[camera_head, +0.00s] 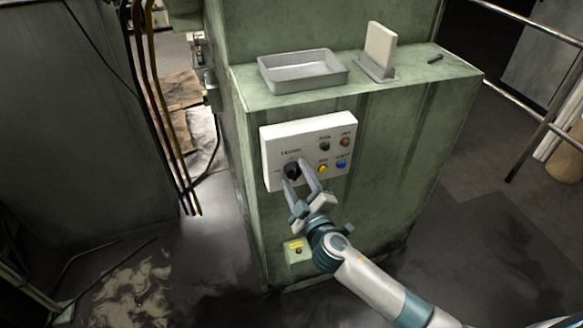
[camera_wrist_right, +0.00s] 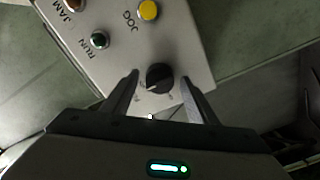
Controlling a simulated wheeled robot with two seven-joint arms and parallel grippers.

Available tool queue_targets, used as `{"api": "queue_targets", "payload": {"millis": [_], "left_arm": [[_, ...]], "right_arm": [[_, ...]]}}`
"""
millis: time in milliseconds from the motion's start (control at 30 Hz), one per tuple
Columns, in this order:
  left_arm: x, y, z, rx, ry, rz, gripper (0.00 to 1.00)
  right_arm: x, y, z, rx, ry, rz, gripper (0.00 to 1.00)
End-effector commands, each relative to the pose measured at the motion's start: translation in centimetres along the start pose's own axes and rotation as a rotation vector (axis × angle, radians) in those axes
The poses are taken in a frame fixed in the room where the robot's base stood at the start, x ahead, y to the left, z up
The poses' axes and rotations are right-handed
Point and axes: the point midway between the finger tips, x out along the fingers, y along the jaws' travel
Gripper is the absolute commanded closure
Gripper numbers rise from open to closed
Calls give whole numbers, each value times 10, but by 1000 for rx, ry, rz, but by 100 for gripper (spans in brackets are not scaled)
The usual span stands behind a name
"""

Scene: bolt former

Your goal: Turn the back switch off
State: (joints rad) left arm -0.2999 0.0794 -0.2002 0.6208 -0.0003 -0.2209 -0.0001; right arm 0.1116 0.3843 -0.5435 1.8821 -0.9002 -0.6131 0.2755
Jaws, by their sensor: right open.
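A white control panel (camera_head: 290,139) is fixed to the front of the green machine cabinet. A black rotary switch knob (camera_head: 292,170) sits at its lower left; it also shows in the right wrist view (camera_wrist_right: 159,78). My right gripper (camera_head: 301,172) is at the panel with its fingers open, one on each side of the knob. In the right wrist view the fingers (camera_wrist_right: 158,88) flank the knob with visible gaps on both sides. The small lettering around the knob is too blurred to read. My left gripper is not in view.
Coloured buttons, including a yellow one (camera_head: 323,169) and a blue one (camera_head: 341,164), lie right of the knob. A small box with a yellow label (camera_head: 296,256) is lower on the cabinet. A metal tray (camera_head: 302,84) sits on top. Hanging cables (camera_head: 150,90) are at left.

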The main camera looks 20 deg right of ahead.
Motion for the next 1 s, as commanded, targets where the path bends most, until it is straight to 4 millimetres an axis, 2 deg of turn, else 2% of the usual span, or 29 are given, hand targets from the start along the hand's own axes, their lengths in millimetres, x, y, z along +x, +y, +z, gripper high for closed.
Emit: {"api": "queue_targets", "payload": {"millis": [33,100,400,600,800,1000], "left_arm": [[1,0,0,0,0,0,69],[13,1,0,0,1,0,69],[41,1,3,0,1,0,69],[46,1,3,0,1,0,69],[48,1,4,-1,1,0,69],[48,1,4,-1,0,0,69]], "right_arm": [[12,1,0,-2,1,2,47],[8,-4,3,122,1,1,47],[7,-6,3,588,-2,1,47],[7,-2,1,827,-2,1,47],[7,0,0,944,-1,1,47],[7,0,0,964,0,0,47]]}}
